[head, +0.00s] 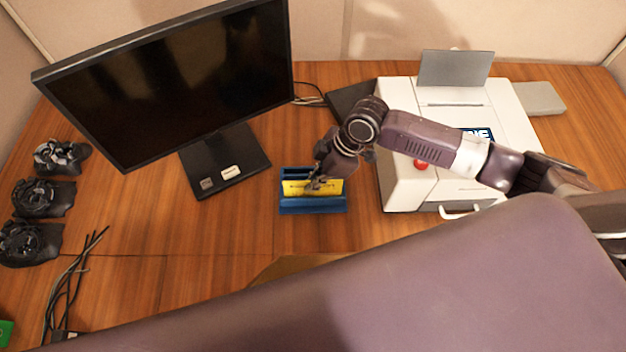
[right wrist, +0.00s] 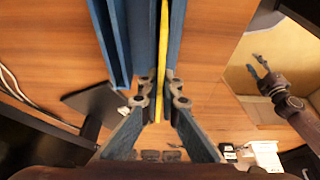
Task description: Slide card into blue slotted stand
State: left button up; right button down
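The blue slotted stand (head: 313,208) sits on the wooden desk, right of the monitor's foot. The yellow card (head: 328,187) stands on edge at the stand, its lower edge hidden behind the front blue rail. In the right wrist view the card (right wrist: 161,60) shows as a thin yellow strip between blue walls (right wrist: 142,40). My right gripper (head: 318,181) is over the stand. Its fingers (right wrist: 161,105) are closed on the card from both sides. How deep the card sits is hidden. My left gripper (right wrist: 258,68) shows small in the right wrist view, fingers apart and empty.
The monitor (head: 175,80) stands to the left of the stand. A white machine (head: 395,170) with a red button stands close on the right, under my right arm. Black devices (head: 40,195) and cables (head: 75,275) lie far left. Desk left of the stand is clear.

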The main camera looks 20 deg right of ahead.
jog(key=c, duration=2.1)
grip_release()
jog(key=shift+o, duration=0.4)
jog(key=o, duration=0.3)
jog(key=shift+o, duration=0.2)
jog(key=shift+r+p, duration=3.55)
jog(key=shift+p, duration=0.15)
jog(key=shift+s+f, duration=0.1)
jog(key=shift+f, duration=0.05)
